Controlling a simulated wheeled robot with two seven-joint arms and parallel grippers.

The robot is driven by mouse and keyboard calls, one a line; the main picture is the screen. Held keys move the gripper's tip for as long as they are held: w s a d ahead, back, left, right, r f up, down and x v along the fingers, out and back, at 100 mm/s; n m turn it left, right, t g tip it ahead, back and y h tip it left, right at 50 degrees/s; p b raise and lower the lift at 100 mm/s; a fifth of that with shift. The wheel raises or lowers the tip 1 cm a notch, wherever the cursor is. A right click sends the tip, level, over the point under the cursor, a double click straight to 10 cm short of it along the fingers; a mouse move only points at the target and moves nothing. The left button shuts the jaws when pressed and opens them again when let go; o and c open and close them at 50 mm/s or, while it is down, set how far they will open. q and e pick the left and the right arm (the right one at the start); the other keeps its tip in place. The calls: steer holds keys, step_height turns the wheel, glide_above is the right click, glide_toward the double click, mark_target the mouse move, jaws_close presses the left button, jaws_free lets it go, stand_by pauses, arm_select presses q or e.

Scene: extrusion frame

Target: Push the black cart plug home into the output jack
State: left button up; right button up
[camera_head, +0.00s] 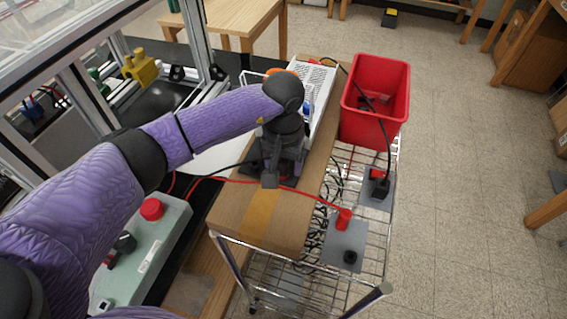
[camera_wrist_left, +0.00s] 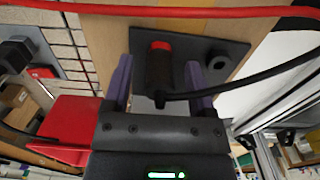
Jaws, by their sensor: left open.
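My left gripper (camera_head: 271,178) is low over the cardboard box on the cart. In the left wrist view my left gripper (camera_wrist_left: 157,66) is open, with a purple finger on each side of a black plug (camera_wrist_left: 157,75). Red shows at the plug's far end, by a dark jack plate (camera_wrist_left: 187,48). I cannot tell how deep the plug sits. A black cable (camera_wrist_left: 235,90) leaves it to the right. A round black jack (camera_wrist_left: 216,59) is beside it, empty. Two more grey plates (camera_head: 345,240) (camera_head: 370,183) on the cart carry red and black fittings. My right gripper is not in view.
A red cable (camera_head: 240,181) crosses the cardboard box (camera_head: 240,215) near my gripper. A red bin (camera_head: 377,118) and a white perforated case (camera_head: 315,75) stand behind. A green-grey control box (camera_head: 150,250) with a red button lies left. Open floor is at the right.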

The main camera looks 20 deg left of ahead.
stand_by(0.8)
arm_select(q)
jaws_close()
stand_by(0.6)
stand_by(0.9)
steer(key=shift+r+p, duration=1.4)
steer(key=shift+r, duration=1.6)
